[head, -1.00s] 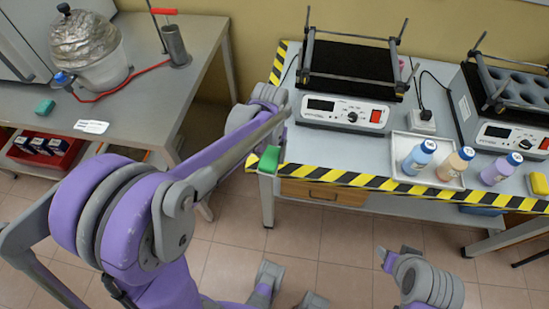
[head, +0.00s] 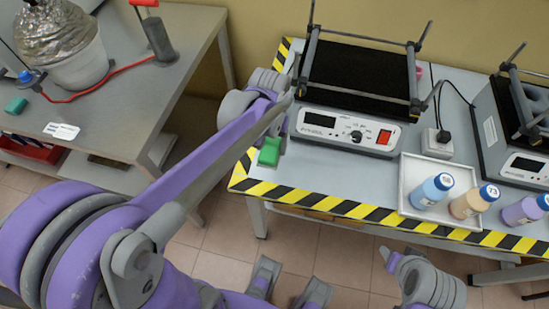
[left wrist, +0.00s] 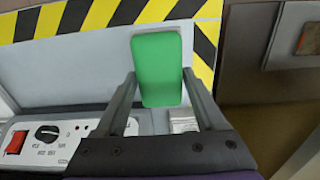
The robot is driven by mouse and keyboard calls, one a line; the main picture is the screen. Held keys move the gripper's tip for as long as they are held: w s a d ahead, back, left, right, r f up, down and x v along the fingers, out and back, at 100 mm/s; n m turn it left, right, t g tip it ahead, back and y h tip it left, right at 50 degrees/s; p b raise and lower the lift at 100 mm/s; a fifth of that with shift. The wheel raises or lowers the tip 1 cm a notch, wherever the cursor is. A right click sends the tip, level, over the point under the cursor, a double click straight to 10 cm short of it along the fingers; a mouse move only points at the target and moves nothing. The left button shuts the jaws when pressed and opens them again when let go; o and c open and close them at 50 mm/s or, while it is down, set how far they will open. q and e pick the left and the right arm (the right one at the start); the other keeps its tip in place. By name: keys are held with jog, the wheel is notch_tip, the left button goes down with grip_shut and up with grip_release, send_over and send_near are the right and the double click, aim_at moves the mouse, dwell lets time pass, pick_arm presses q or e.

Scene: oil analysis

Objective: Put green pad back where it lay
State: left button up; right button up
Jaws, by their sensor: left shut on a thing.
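A green pad (head: 270,151) is held in my left gripper (head: 269,145) at the left end of the right-hand bench (head: 320,176), near its striped corner. In the left wrist view the green pad (left wrist: 157,68) stands between the two fingers of the left gripper (left wrist: 160,88), which are shut on it. I cannot tell whether the pad touches the bench top. A similar green pad (head: 15,106) lies on the left table (head: 150,95). My right arm's end (head: 425,280) shows low in the head view; its jaws are not clear.
A device with a black top (head: 350,130) stands just right of the held pad. A white tray (head: 405,185) with bottles is further right, beside a second device (head: 515,165). Yellow-black tape (head: 350,208) marks the bench edge. Bare bench lies between pad and tray.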

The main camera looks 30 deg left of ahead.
aim_at(270, 155)
pick_arm(q)
jog(key=f, duration=0.4)
jog(key=shift+s+f+b, duration=0.1)
jog(key=shift+s+b, duration=0.15)
jog(key=shift+b, duration=0.05)
jog(key=shift+w+f+b, duration=0.1)
jog(key=shift+f+b, duration=0.3)
jog(key=shift+f, duration=1.55)
jog(key=o, duration=0.9)
jog(key=shift+f, duration=0.2)
jog(key=shift+c, duration=0.2)
jog(key=o, duration=0.4)
jog(key=shift+o, duration=0.2)
jog(key=shift+r, duration=0.1)
